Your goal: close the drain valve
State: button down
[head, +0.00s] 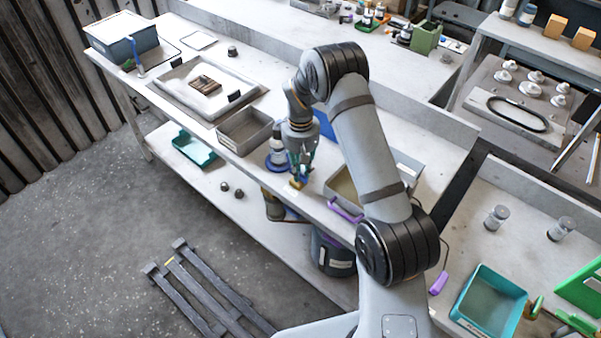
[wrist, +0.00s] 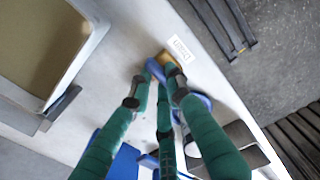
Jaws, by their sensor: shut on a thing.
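My gripper (head: 301,168) points down at the front edge of the bench, with its green fingers low over the valve. In the wrist view, the fingertips (wrist: 160,82) are closed around a blue handle (wrist: 154,69). The drain valve's brass-yellow body (wrist: 168,60) shows just beyond the fingertips, next to a small white label (wrist: 180,47). In the head view, the brass part (head: 297,184) shows just under the fingers. The fingers hide much of the handle, so its exact angle is hard to tell.
A blue-based bottle (head: 277,158) is close beside the fingers. Below the bench edge is a dark bucket (head: 332,254). The floor in front is mostly free.

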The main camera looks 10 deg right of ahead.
jog(key=c, duration=1.7)
grip_release()
jog(key=shift+c, duration=0.2)
jog(key=shift+o, duration=0.5)
notch_tip(320, 180, up, 12)
jog(key=shift+f, duration=0.1)
